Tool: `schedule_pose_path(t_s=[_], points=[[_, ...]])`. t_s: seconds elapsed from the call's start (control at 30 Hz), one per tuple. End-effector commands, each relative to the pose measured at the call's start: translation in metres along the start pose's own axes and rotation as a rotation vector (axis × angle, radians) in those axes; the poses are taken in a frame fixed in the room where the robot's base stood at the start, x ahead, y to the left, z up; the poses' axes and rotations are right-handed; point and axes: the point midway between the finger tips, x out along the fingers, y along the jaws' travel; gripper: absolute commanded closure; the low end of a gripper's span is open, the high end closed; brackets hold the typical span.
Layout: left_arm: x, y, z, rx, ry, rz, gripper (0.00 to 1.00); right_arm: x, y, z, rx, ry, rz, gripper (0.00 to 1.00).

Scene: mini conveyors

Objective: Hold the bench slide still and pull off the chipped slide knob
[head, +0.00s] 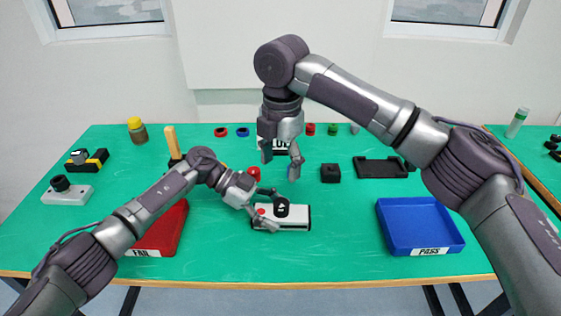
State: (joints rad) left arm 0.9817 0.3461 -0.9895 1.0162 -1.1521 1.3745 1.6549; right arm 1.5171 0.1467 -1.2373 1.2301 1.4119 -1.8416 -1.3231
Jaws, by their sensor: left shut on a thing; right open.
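The bench slide (298,217) is a white block with a dark top part, lying near the front middle of the green table in the head view. A black slide knob (281,208) stands on it; I cannot make out a chip at this size. My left gripper (273,211) comes in from the left and is shut on the slide's left part, its fingers covering some of that end. My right gripper (280,166) points down, open and empty, above and behind the knob, apart from it.
A red FAIL tray (172,228) lies at left, partly behind my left arm. A blue PASS tray (420,246) is at front right. A black block (330,173) and a black tray (381,168) stand behind. Small red, blue and green rings line the back.

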Motion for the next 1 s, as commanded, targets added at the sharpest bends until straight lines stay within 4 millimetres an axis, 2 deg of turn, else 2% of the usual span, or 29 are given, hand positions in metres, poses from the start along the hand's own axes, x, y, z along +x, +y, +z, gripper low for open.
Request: schedule_pose_path(t_s=[0.17,0.5,0.7,1.0], points=[[0.001,0.000,0.002,0.000,-0.003,0.000,0.49,0.015,-0.003,-0.001,-0.015,-0.011,-0.021,0.32],[0.001,0.000,0.001,0.000,-0.002,0.001,0.49,0.077,-0.004,0.000,-0.011,-0.009,-0.019,0.32],[0.001,0.000,0.001,0.000,-0.002,0.001,0.49,0.107,-0.004,0.000,-0.010,-0.009,-0.017,0.32],[0.001,0.000,0.001,0.000,-0.002,0.001,0.49,0.121,-0.004,0.000,-0.010,-0.009,-0.015,0.32]])
